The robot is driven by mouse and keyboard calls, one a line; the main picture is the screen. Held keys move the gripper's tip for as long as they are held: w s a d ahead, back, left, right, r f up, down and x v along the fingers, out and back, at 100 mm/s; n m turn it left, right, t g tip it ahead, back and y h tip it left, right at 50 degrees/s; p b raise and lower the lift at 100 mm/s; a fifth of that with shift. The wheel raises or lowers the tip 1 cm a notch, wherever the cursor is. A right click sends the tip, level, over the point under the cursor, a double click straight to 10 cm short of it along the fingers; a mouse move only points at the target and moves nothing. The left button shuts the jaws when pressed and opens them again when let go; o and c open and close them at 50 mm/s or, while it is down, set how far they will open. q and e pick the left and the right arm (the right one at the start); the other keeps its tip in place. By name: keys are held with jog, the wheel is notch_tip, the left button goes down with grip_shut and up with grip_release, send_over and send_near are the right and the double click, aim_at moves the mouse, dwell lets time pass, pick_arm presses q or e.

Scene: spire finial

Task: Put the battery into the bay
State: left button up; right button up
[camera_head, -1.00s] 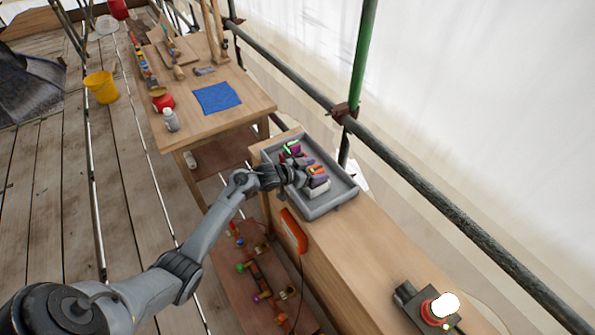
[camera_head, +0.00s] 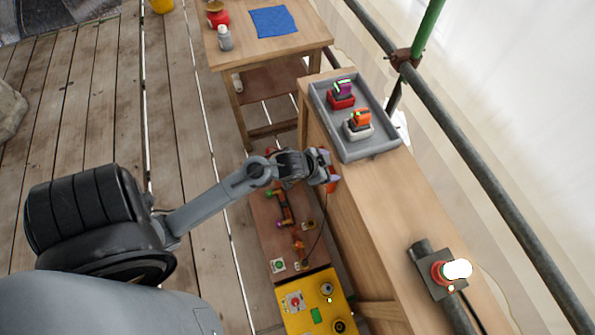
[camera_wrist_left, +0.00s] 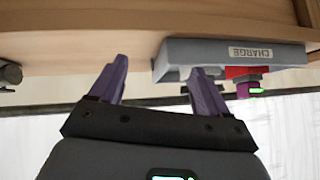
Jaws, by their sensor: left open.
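A purple battery (camera_head: 344,87) with a green light sits in a red holder (camera_head: 341,101) in the grey tray (camera_head: 378,146). An orange battery (camera_head: 361,117) sits in a white holder (camera_head: 357,131) nearer the tray's front. My left gripper (camera_head: 328,168) is open and empty beside the bench's left side, below the tray. In the left wrist view its two purple fingers (camera_wrist_left: 155,85) are spread apart, with the tray (camera_wrist_left: 190,57), marked CHARGE, beyond them. An orange-red box (camera_head: 334,180) on the bench side is partly hidden by the gripper. I cannot tell which part is the bay.
A wooden bench (camera_head: 390,200) carries the tray and, nearer me, a dark unit with a red button (camera_head: 441,273). A yellow control box (camera_head: 316,303) stands low at the front. A table (camera_head: 270,50) with a blue cloth is behind. Scaffold rails run along the right.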

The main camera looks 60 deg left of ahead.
pick_arm(q)
jog(key=s+d+r+g, duration=0.1)
jog(key=s+d+g, duration=0.1)
jog(key=s+d, duration=0.3)
jog(key=s+d+r+n+g, duration=0.1)
jog(key=s+d, duration=0.5)
jog(key=s, duration=0.7)
jog(key=shift+s+r+g+h, duration=0.3)
jog(key=shift+r+g, duration=0.15)
jog(key=shift+g, duration=0.75)
